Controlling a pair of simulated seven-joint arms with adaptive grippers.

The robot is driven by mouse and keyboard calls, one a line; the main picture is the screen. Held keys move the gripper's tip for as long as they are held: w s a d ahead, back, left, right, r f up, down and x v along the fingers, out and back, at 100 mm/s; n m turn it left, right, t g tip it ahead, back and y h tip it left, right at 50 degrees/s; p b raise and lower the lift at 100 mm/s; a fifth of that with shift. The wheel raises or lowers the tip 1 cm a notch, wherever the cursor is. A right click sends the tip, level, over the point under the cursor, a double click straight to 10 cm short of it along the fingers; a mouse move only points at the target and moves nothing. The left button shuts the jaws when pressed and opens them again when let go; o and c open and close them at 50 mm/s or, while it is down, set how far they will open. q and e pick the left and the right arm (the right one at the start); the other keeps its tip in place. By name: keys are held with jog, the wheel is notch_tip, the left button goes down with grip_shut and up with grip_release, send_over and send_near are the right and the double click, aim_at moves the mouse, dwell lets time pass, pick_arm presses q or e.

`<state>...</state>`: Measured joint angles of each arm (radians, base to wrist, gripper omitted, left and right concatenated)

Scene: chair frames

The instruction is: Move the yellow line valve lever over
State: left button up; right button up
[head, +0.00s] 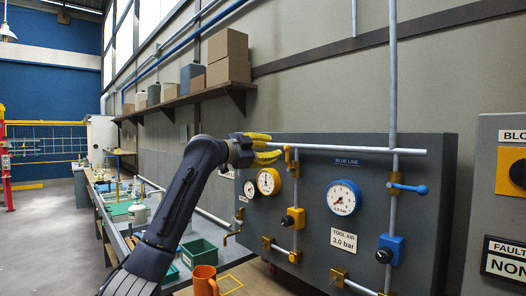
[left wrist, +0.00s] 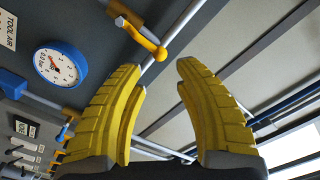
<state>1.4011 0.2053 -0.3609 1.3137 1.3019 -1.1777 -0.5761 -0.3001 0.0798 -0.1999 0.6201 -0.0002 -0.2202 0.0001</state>
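The yellow line valve lever (head: 289,158) is an orange-yellow handle on a pipe at the upper left of the grey panel. In the left wrist view the lever (left wrist: 138,34) slants down to a rounded end near the top middle. My left gripper (head: 266,149) is just left of the lever in the head view. In the left wrist view its ribbed yellow fingers (left wrist: 160,85) are spread wide with nothing between them. The lever's rounded end appears beyond the fingertips, apart from them. My right gripper is not in view.
A yellow-rimmed gauge (head: 268,181) sits below the gripper. A blue-rimmed gauge (head: 343,197) and a blue lever (head: 409,188) are farther right on the panel (head: 430,220). A workbench with a green bin (head: 199,252) and orange mug (head: 205,280) stands below left.

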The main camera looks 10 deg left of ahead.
aim_at(285, 148)
pick_arm(q)
jog(key=x, duration=0.7)
jog(key=shift+d, duration=0.15)
jog(key=shift+o, duration=0.7)
jog(key=shift+w+d, duration=0.1)
jog(key=shift+w, duration=0.2)
jog(key=shift+c, duration=1)
jog(key=c, duration=0.4)
jog(key=shift+r, duration=0.1)
jog(key=o, duration=0.9)
jog(key=shift+a, duration=0.3)
jog(key=shift+o, duration=0.4)
jog(key=shift+d, duration=0.1)
